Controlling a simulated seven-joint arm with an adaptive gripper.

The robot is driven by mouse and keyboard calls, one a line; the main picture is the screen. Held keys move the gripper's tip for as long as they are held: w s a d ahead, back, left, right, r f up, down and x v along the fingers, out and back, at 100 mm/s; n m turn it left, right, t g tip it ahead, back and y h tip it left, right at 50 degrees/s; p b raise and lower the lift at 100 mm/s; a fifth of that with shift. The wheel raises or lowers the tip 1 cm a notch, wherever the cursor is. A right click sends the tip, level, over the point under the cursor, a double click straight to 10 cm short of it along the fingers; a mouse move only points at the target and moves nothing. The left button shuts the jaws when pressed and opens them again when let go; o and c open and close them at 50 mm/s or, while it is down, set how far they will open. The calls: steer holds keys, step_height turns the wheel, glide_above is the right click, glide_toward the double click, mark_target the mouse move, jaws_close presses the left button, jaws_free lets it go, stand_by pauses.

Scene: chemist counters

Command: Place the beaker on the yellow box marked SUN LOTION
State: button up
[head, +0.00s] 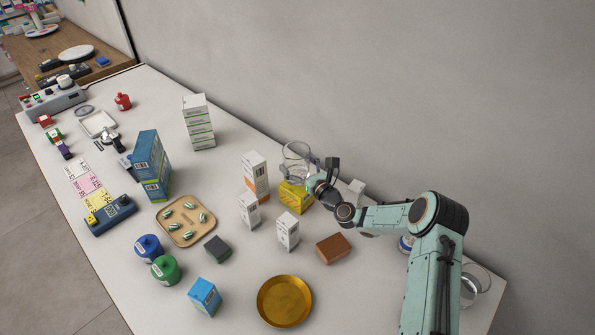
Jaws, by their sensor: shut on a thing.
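The clear glass beaker (297,160) is upright at the back of the counter, by the wall. The yellow box (294,198) is directly below it in the picture, and the beaker's base overlaps the box's top. I cannot tell whether the base rests on the box or hangs just above it. My gripper (313,180) reaches in from the right and is shut on the beaker's right side. The fingertips are small and partly hidden. The lettering on the yellow box is too small to read.
White boxes (288,232) stand in front and left of the yellow box. A brown block (333,248) and a gold dish (285,301) lie nearer. A small white box (356,191) stands behind my arm. A glass vessel (471,289) is at the right edge.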

mark_target(297, 172)
steer(key=shift+f, duration=1.55)
steer(key=shift+f, duration=0.15)
steer(key=o, duration=1.2)
